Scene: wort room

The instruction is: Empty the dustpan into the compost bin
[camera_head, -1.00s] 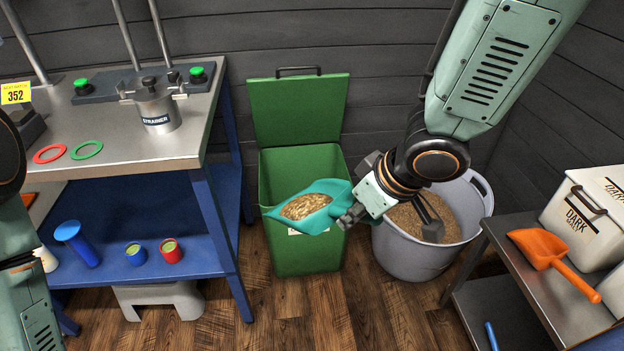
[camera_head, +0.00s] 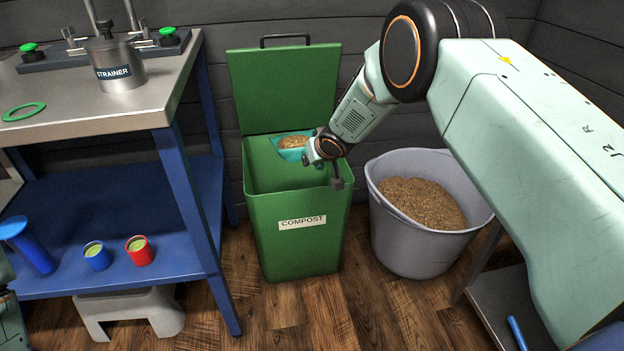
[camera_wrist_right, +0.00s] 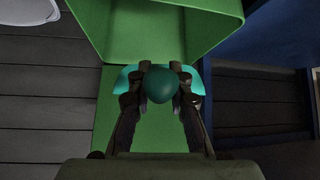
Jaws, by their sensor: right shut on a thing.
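The green compost bin (camera_head: 292,241) stands on the floor with its lid (camera_head: 285,88) raised against the wall. The teal dustpan (camera_head: 289,155) is over the back part of the bin's opening, near the lid, with brown grain-like material (camera_head: 293,142) still on it. My right gripper (camera_head: 326,147) is shut on the dustpan; the wrist view shows its fingers (camera_wrist_right: 160,84) closed around the rounded teal handle end, with the green bin behind. Whether the pan touches the bin is hard to tell. Part of my left arm shows at the lower left edge; its gripper is out of frame.
A grey tub of grain (camera_head: 412,236) stands right of the bin. A blue-legged steel bench (camera_head: 110,114) with a strainer pot (camera_head: 117,66) is at the left, with small blue and red cups (camera_head: 140,251) on its lower shelf. A grey step stool (camera_head: 130,310) sits beneath.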

